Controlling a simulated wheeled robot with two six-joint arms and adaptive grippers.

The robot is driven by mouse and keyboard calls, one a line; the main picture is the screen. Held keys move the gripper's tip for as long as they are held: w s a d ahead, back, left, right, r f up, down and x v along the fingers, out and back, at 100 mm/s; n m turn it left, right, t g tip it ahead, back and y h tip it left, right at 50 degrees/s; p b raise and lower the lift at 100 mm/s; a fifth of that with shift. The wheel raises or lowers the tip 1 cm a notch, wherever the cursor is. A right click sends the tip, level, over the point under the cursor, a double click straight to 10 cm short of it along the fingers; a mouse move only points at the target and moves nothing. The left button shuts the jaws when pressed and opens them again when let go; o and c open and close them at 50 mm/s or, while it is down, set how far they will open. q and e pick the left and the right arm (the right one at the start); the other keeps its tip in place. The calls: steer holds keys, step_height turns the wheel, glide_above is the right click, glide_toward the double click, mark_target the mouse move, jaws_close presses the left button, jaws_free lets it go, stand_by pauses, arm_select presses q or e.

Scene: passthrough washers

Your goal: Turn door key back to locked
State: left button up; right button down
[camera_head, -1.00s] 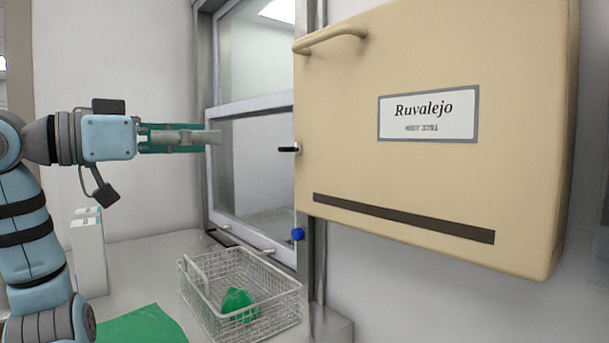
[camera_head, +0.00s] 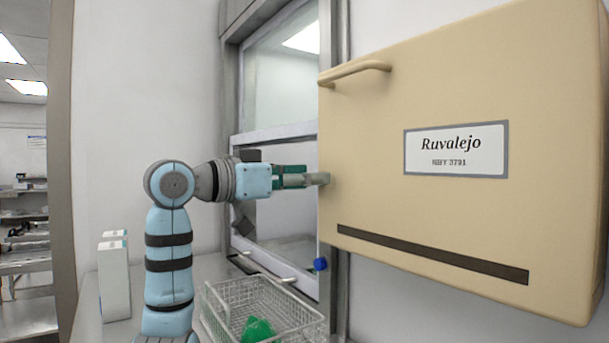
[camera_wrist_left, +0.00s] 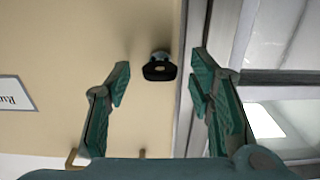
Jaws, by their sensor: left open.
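The door key (camera_wrist_left: 160,68) has a black head and sits at the edge of the beige door (camera_wrist_left: 105,35). In the left wrist view it lies between the two open green fingers of my left gripper (camera_wrist_left: 160,85), a little beyond their tips, and neither finger visibly touches it. In the head view my left gripper (camera_head: 325,179) reaches the left edge of the beige door (camera_head: 450,210) and hides the key there. The door carries a label (camera_head: 456,149) reading Ruvalejo. My right gripper is not in view.
A metal-framed window (camera_head: 285,125) stands behind and left of the door. A wire basket (camera_head: 215,310) with a green item (camera_head: 257,329) is below. White boxes (camera_head: 114,280) stand on the counter at the left. A door handle (camera_head: 355,72) juts out above my gripper.

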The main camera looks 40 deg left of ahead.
arm_select(q)
steer(key=shift+s, duration=0.1)
steer(key=shift+c, duration=0.5)
jaws_close()
steer(key=shift+d+f+m+p, duration=0.1)
steer(key=shift+m+p, duration=2.45)
steer(key=shift+m, duration=1.95)
steer(key=shift+d+f+m+p, duration=0.1)
steer(key=shift+m+p, duration=2.45)
steer(key=shift+m, duration=1.95)
